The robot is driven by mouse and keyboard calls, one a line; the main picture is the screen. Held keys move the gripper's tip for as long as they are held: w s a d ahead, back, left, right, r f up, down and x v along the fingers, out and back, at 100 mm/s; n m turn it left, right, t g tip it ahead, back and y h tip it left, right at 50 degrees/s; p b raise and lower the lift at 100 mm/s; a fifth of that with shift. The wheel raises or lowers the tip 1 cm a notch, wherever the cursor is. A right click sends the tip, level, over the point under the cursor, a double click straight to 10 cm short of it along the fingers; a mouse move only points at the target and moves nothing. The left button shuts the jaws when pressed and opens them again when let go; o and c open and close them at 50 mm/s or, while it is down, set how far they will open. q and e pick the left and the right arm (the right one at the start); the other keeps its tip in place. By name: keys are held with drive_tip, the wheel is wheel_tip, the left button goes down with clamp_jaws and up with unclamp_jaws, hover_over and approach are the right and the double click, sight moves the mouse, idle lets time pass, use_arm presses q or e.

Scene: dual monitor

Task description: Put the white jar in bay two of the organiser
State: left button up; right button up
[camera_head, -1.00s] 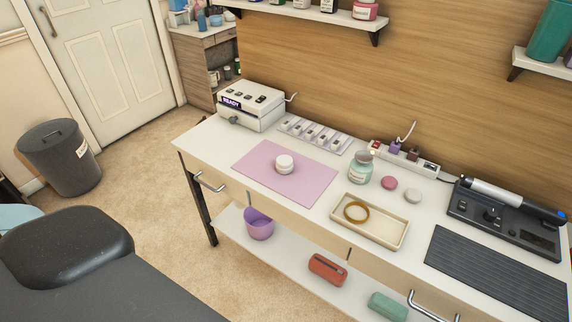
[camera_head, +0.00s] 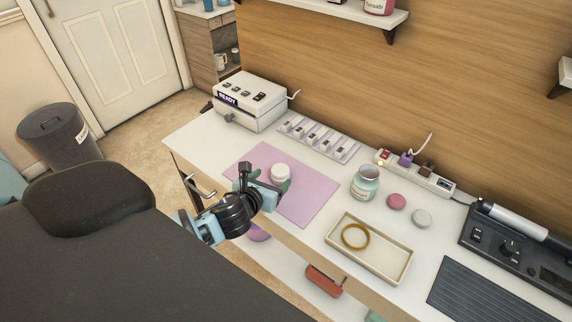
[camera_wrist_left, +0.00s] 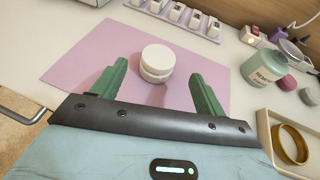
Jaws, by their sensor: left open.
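The white jar (camera_head: 280,172) stands upright on the pink mat (camera_head: 308,203). My left gripper (camera_head: 264,180) is over the front part of the mat, open, with its green fingers pointing at the jar. In the left wrist view the jar (camera_wrist_left: 157,62) shows just beyond and between the two fingers, with no clear contact. The organiser (camera_head: 318,138) appears to be the pale strip of several bays behind the mat; its bay numbers are too small to read. My right gripper is out of view.
A white device (camera_head: 249,101) stands left of the organiser. Right of the mat are a teal jar (camera_head: 365,185), a pink lid (camera_head: 396,201), a pale lid (camera_head: 421,218) and a tray (camera_head: 396,266) with an amber ring (camera_head: 355,236). A power strip (camera_head: 430,179) lies behind.

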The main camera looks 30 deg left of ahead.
sight(281, 169)
use_arm(q)
drive_tip(key=shift+w+a+f, duration=0.1)
drive_tip(key=shift+w+f, duration=0.05)
drive_tip(key=shift+w, duration=0.1)
drive_tip(key=shift+w+f, duration=0.2)
drive_tip(key=shift+w, duration=0.15)
drive_tip(key=shift+w+a+f, duration=0.1)
drive_tip(key=shift+w+f, duration=0.05)
drive_tip(key=shift+w, duration=0.4)
drive_tip(key=shift+w+a+f, duration=0.1)
drive_tip(key=shift+w, duration=0.2)
drive_tip(key=x, duration=0.4)
drive_tip(key=shift+w+b, duration=0.2)
drive_tip(key=shift+b, duration=0.2)
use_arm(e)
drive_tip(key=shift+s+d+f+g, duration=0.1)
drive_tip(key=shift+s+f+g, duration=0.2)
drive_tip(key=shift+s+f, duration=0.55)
use_arm(q)
drive_tip(key=shift+c, duration=0.4)
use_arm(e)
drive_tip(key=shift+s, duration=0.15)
